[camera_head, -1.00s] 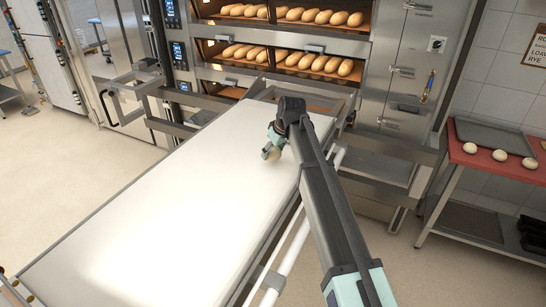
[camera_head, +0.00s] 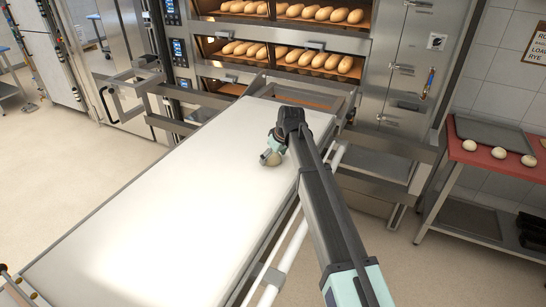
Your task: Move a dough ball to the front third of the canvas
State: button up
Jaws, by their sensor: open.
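The canvas (camera_head: 165,210) is a long pale surface running from the oven front toward the lower left. A dough ball (camera_head: 273,160) is at the canvas's right side, toward the oven end, partly hidden by my gripper. My gripper (camera_head: 269,157) is open and low over the canvas, right at the ball. I cannot tell whether its fingers touch the ball. More dough balls (camera_head: 499,153) sit along the front of a red-topped table (camera_head: 463,152) at the right.
The deck oven (camera_head: 290,70) with several loaves (camera_head: 330,62) stands beyond the canvas's far end. A grey tray (camera_head: 490,132) lies on the red table. Metal rails flank the canvas. The rest of the canvas is clear.

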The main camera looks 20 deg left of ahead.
jog(key=shift+r, duration=0.1)
jog(key=b+v, duration=0.3)
jog(key=v, duration=0.9)
jog(key=shift+d, duration=0.1)
